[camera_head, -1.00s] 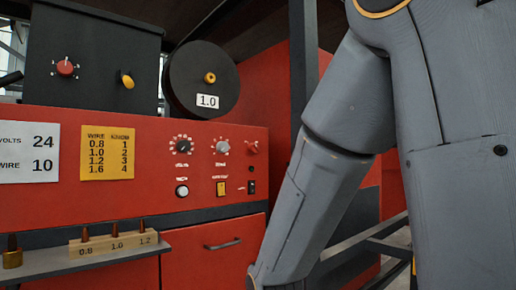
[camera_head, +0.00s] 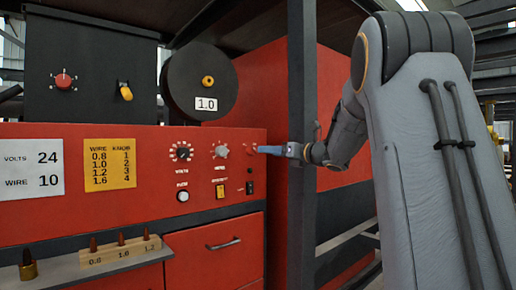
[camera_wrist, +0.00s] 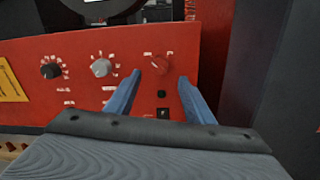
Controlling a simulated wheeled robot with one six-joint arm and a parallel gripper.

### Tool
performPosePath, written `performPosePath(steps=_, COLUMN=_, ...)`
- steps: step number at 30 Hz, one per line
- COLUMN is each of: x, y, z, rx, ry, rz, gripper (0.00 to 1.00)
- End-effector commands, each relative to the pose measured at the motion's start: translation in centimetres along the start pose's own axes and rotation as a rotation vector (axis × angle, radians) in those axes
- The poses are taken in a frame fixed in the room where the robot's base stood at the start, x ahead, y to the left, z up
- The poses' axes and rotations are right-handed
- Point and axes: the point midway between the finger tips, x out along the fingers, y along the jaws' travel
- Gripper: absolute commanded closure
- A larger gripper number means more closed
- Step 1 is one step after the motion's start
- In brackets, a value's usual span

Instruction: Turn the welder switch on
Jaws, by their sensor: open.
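The red welder panel (camera_head: 90,205) carries a row of controls. A red rotary switch (camera_wrist: 160,64) sits at its right end, its lever pointing to the left in the wrist view. My gripper (camera_wrist: 158,80) is open, its two blue fingers on either side of this switch in that view. I cannot tell whether they touch it. In the head view my gripper (camera_head: 262,149) reaches the panel's right end from the right and partly hides the switch. Below the switch are a small black button (camera_wrist: 161,93) and a black rocker switch (camera_wrist: 163,113).
A black knob (camera_head: 182,151) and a grey knob (camera_head: 221,151) are to the left. A dark upright post (camera_head: 302,90) stands close beside my wrist. A shelf (camera_head: 60,272) with a wooden tip holder (camera_head: 119,251) juts out at lower left.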

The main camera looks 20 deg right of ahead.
Motion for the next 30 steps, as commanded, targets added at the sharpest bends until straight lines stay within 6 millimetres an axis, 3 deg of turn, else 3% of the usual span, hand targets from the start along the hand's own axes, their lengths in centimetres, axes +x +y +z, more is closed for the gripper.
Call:
performPosePath(steps=16, x=6.8, y=0.2, z=0.1, rx=-0.008, ry=0.000, rz=0.006, gripper=0.52)
performPosePath(steps=28, x=7.7, y=0.1, z=0.0, rx=-0.008, ry=0.000, rz=0.004, gripper=0.52)
performPosePath(steps=30, x=7.7, y=0.1, z=0.0, rx=-0.008, ry=0.000, rz=0.004, gripper=0.62)
